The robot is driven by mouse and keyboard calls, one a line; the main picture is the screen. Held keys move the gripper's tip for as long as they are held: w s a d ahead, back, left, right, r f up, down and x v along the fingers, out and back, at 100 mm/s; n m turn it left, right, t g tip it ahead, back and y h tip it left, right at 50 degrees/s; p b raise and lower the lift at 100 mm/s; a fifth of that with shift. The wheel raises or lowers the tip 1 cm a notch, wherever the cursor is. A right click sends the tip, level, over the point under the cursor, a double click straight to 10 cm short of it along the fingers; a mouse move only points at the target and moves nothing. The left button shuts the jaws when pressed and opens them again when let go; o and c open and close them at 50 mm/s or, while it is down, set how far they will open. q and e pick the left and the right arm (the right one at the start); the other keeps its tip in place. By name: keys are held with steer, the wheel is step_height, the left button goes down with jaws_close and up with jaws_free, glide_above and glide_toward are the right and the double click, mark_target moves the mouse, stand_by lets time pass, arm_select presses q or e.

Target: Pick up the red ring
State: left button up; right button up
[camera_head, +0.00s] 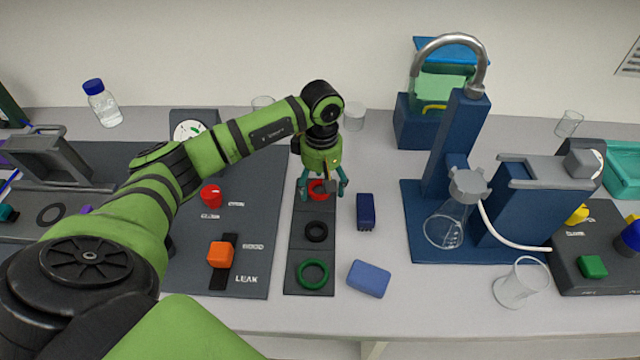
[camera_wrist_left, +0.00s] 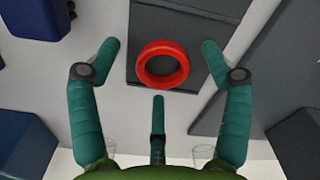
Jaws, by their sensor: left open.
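The red ring (camera_head: 318,189) lies flat at the far end of a dark strip (camera_head: 296,232), partly hidden by my gripper in the head view. In the left wrist view the whole red ring (camera_wrist_left: 163,64) shows on the dark strip (camera_wrist_left: 150,30). My left gripper (camera_head: 322,190) is over the ring and points down. Its teal fingers (camera_wrist_left: 160,50) are open and spread to either side of the ring, with nothing between them. A third finger shows below the ring in the wrist view. I cannot tell the exact height above the ring. My right gripper is not in view.
A black ring (camera_head: 316,231) and a green ring (camera_head: 313,273) lie nearer on the same strip. A dark blue block (camera_head: 365,211) and a lighter blue block (camera_head: 369,278) are to the right. A panel with a red knob (camera_head: 210,195) and an orange knob (camera_head: 220,254) is to the left.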

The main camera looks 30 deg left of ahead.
arm_select(q)
steer(key=shift+f, duration=0.1)
steer(key=c, duration=0.9)
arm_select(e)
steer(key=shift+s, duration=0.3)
arm_select(q)
steer(key=shift+c, duration=0.3)
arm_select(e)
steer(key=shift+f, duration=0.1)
arm_select(q)
steer(key=shift+r+b, duration=0.3)
steer(key=shift+r, duration=0.05)
steer(key=r, duration=0.1)
steer(key=r+b, duration=0.2)
steer(key=shift+s+d+r, duration=0.2)
steer(key=shift+d+r, duration=0.05)
steer(key=shift+r, duration=0.05)
steer(key=s+d+r+b, duration=0.2)
steer(key=s+d+r, duration=0.4)
steer(key=s+d, duration=0.1)
steer(key=shift+d+r, duration=0.4)
steer(key=shift+d, duration=0.4)
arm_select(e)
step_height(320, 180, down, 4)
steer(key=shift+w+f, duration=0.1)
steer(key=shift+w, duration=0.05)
